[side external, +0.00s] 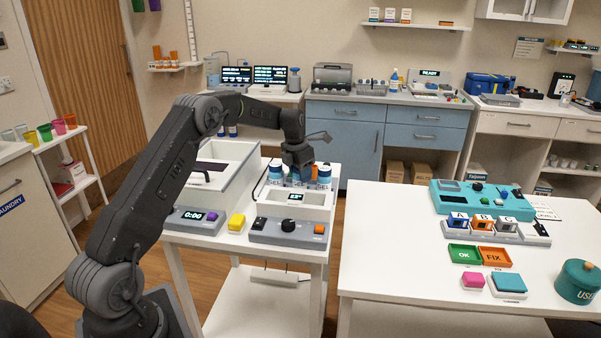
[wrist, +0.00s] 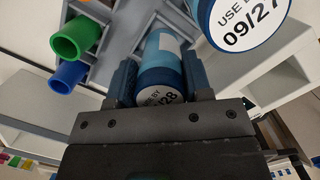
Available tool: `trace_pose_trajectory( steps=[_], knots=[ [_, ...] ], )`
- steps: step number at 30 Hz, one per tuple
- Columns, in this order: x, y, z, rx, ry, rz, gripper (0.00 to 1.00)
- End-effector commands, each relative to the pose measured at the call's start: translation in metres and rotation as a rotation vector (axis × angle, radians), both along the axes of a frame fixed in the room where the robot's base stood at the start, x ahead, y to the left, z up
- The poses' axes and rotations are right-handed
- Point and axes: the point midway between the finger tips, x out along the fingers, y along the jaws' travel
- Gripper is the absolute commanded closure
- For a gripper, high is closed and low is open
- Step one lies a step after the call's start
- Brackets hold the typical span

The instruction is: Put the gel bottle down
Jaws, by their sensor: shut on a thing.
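In the wrist view, my gripper (wrist: 165,85) is shut on a blue bottle with a white label, taken as the gel bottle (wrist: 161,62). Its round white end carries a partly hidden use-by date ending in 28. In the side view, my gripper (side external: 298,166) points down over the white-topped unit (side external: 318,198) on the small white table. The held bottle is mostly hidden there by the fingers. Whether its base touches the unit cannot be told.
Similar blue-and-white bottles stand close on both sides, one at left (side external: 275,171) and one at right (side external: 324,175). One large bottle (wrist: 240,22) marked 09/27 fills the wrist view's upper right. Green (wrist: 75,38) and blue (wrist: 68,76) tubes are at left.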

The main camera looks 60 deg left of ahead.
Motion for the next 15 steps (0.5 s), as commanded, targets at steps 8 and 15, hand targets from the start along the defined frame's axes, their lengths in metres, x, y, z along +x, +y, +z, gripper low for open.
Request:
trace_pose_trajectory(
  steps=[8,15],
  knots=[
    [0.0000,0.0000,-0.0029,0.000,0.000,0.000,0.49],
    [0.0000,0.0000,-0.0027,0.000,0.000,0.000,0.29]
  ],
)
